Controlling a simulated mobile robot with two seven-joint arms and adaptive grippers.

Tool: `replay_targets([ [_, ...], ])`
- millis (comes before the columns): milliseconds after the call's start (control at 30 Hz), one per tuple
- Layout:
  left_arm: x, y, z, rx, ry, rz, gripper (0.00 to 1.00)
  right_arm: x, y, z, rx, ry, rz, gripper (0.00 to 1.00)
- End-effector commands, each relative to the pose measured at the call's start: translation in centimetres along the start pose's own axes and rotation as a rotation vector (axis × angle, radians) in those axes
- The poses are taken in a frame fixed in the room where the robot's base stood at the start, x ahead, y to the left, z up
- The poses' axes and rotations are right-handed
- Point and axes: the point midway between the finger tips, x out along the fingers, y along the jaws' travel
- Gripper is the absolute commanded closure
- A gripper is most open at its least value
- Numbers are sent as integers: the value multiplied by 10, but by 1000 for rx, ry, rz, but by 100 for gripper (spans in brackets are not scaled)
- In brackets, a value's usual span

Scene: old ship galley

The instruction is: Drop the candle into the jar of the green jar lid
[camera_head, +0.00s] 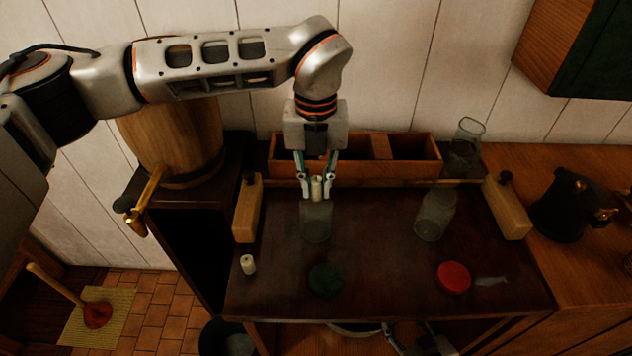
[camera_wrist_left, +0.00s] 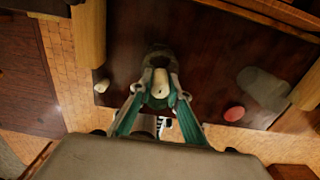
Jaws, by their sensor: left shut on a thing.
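My left gripper (camera_head: 317,186) is shut on a short cream candle (camera_head: 317,190), held upright over a clear glass jar (camera_head: 316,224). The candle's lower end is at the jar's mouth; I cannot tell whether it is inside the rim. The left wrist view shows the candle (camera_wrist_left: 161,84) between the fingertips, with the jar partly hidden behind. The dark green lid (camera_head: 325,279) lies on the table in front of this jar. My right gripper (camera_head: 402,342) shows only partly, low at the bottom edge; its fingers are unclear.
A second candle (camera_head: 248,264) stands at the table's left. Another glass jar (camera_head: 435,216) stands at right behind a red lid (camera_head: 453,277). A wooden divided box (camera_head: 410,170) lies along the back, wooden blocks (camera_head: 247,208) at the sides. The table's middle is clear.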

Motion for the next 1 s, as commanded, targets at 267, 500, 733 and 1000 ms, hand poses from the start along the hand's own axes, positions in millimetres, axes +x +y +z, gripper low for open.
replay_targets([
  [267,1,0,0,0,0,0,96,3,-1,10,-1,-10,0,60],
  [500,0,0,0,0,0,0,81,4,-1,12,-1,-14,0,60],
  [733,0,0,0,0,0,0,64,3,0,10,-1,-10,1,60],
  [1000,-6,0,1,0,-2,0,64,3,1,8,-3,-8,2,60],
])
